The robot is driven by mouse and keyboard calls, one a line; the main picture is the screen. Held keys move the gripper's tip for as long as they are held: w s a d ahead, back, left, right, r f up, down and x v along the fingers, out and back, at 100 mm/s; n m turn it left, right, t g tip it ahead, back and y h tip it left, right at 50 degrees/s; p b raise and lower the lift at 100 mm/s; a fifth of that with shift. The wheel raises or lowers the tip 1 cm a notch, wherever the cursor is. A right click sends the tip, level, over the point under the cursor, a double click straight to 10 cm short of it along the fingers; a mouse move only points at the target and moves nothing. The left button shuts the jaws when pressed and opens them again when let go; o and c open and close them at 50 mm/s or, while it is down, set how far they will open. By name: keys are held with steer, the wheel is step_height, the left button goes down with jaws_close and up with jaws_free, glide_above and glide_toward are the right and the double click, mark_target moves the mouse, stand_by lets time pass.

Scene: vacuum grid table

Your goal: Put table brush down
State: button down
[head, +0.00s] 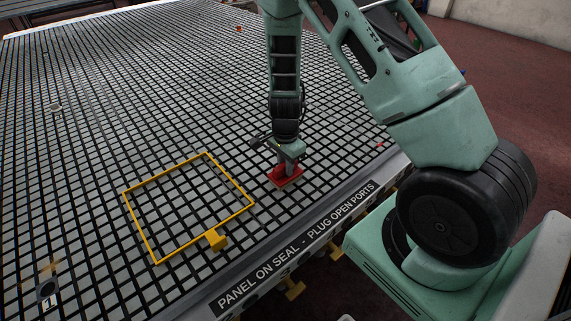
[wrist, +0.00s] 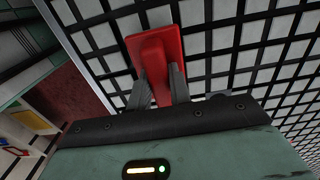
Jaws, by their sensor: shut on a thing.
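The red table brush (head: 284,177) is at the grid table's near edge, right of the yellow frame, in the head view. My gripper (head: 287,167) reaches down onto it from above. In the wrist view the red brush (wrist: 158,50) lies between the two grey fingers of my gripper (wrist: 160,82), which are shut on it. The brush is on or just above the grid; I cannot tell if it touches. Its underside is hidden.
The grid table (head: 90,110) fills most of the head view. A yellow square outline (head: 139,227) with a yellow block (head: 216,240) lies left of the brush. The table's labelled front edge (head: 300,246) is close by. The grid inside the outline is clear.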

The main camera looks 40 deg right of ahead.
steer(key=shift+f, duration=0.2)
steer(key=c, duration=1.3)
jaws_free()
steer(key=shift+r, duration=0.1)
step_height(320, 180, up, 12)
steer(key=b, duration=0.1)
steer(key=s+a+r+n+y, duration=0.1)
steer(key=s+a+r+n, duration=0.4)
steer(key=a, duration=0.4)
steer(key=s+a+r+n+y, duration=0.1)
steer(key=s+a+r+n, duration=0.1)
steer(key=s+a+n, duration=0.45)
steer(key=s+a+r+n, duration=0.1)
steer(key=s+a+n, duration=0.2)
steer(key=s+n, duration=0.1)
steer(key=s+a+r+n+h, duration=0.1)
steer(key=s+a+n, duration=0.2)
steer(key=s+n, duration=0.1)
steer(key=s+a+r+n, duration=0.2)
steer(key=s+a+n, duration=0.1)
steer(key=n, duration=0.3)
steer(key=shift+s, duration=0.9)
